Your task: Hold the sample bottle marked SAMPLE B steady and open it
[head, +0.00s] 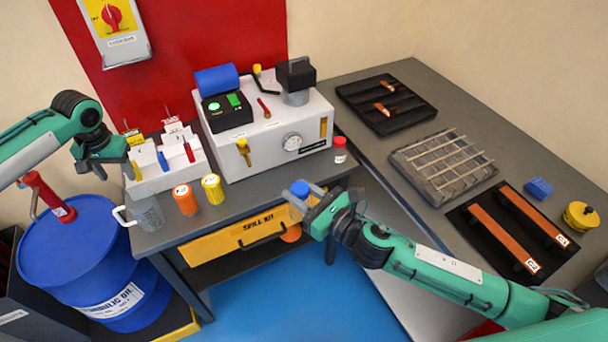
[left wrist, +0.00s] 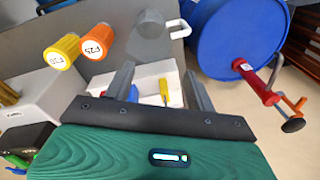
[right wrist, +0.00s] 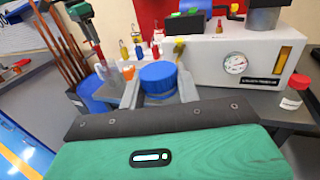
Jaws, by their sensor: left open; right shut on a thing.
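My right gripper (head: 302,192) is shut on a blue-capped bottle (head: 300,187), near the front edge of the grey bench. The blue cap shows from above in the right wrist view (right wrist: 158,74), between the fingers. Most of the bottle's body and its label are hidden, so I cannot read its marking. My left gripper (head: 114,168) is open and empty at the bench's left end, beside the white rack (head: 195,172). In the left wrist view its fingers (left wrist: 160,82) spread over the rack. A red-capped bottle (head: 340,150) stands at the bench's right side.
Orange (head: 185,200) and yellow (head: 213,189) containers and a grey jug (head: 146,211) stand at the bench front. A white machine (head: 265,128) fills its back. A blue drum (head: 80,262) stands left. Trays (head: 386,103) and busbars (head: 505,228) lie on the right bench.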

